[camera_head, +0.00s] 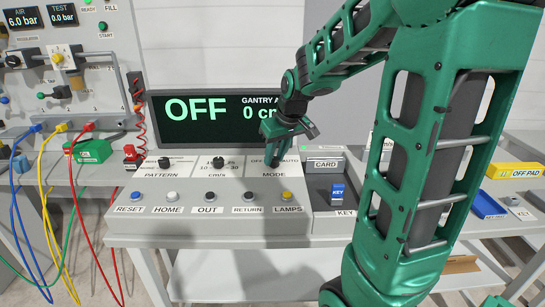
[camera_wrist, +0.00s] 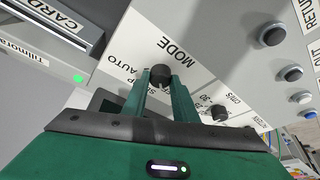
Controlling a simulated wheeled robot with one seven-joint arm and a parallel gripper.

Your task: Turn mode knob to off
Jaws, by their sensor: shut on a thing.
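The black mode knob (camera_wrist: 160,74) sits on the grey control panel (camera_wrist: 205,35) above the word MODE in the head view. In the wrist view it is between the two green fingers of my gripper (camera_wrist: 162,82), which is shut on it. In the head view my gripper (camera_head: 277,150) points down at the knob and mostly hides it. The labels OFF and AUTO show partly around the fingers. The display (camera_head: 215,120) reads OFF in large green letters, with GANTRY and 0 cm partly hidden by my arm. The knob's exact pointer direction cannot be told.
The pattern knob (camera_head: 164,162) and cm/s knob (camera_head: 218,162) are left of the mode knob. A row of buttons, including the lamps button (camera_head: 287,196), lies in front. A card slot (camera_head: 325,164) and blue key (camera_head: 337,191) are at the right. Hoses hang at the left.

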